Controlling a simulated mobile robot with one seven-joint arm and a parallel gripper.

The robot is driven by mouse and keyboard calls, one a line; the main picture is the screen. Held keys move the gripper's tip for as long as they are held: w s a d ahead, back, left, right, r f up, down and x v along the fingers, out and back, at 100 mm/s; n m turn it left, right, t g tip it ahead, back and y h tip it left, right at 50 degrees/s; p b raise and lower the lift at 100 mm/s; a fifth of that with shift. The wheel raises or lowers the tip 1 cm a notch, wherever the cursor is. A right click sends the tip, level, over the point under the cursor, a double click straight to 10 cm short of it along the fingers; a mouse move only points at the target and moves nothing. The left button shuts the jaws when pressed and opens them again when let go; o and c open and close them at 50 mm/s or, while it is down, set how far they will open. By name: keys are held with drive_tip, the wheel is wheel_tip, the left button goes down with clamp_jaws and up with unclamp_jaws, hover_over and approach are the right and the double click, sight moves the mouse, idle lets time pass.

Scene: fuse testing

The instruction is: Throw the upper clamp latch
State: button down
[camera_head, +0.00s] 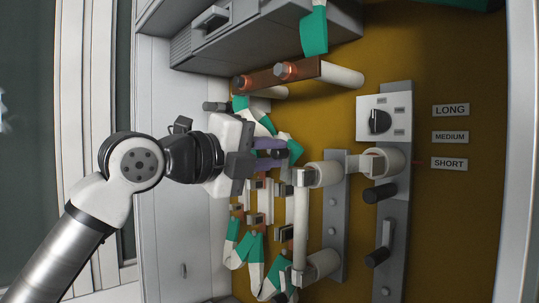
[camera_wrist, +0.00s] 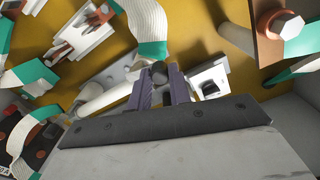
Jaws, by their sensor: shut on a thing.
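My gripper (camera_head: 279,153) has purple fingers and reaches in from the left, in front of the fuse panel. In the wrist view, the fingers (camera_wrist: 160,84) are closed on a small dark knob-like part (camera_wrist: 159,71), which appears to be the upper clamp latch. In the head view, this dark part (camera_head: 281,154) shows at the fingertips, just left of the upper white clamp (camera_head: 324,174). A white fuse tube (camera_head: 301,222) runs down from that clamp to a lower one (camera_head: 320,264). My gripper body hides part of the latch's surroundings.
Green-and-white cables (camera_head: 255,250) hang below and above my gripper. A copper-bolted bar (camera_head: 275,75) lies above it. A dial box (camera_head: 384,119) with LONG, MEDIUM and SHORT labels (camera_head: 450,137) is to the right. Two dark cylinders (camera_head: 380,193) stick out on the right rail.

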drive_tip(key=c, duration=1.3)
unclamp_jaws()
drive_tip(key=shift+a, duration=0.1)
drive_tip(key=b+v, duration=0.3)
drive_tip(key=v, duration=1)
drive_tip(key=shift+s+a, duration=0.25)
drive_tip(key=shift+s, duration=0.05)
drive_tip(key=shift+r, duration=0.1)
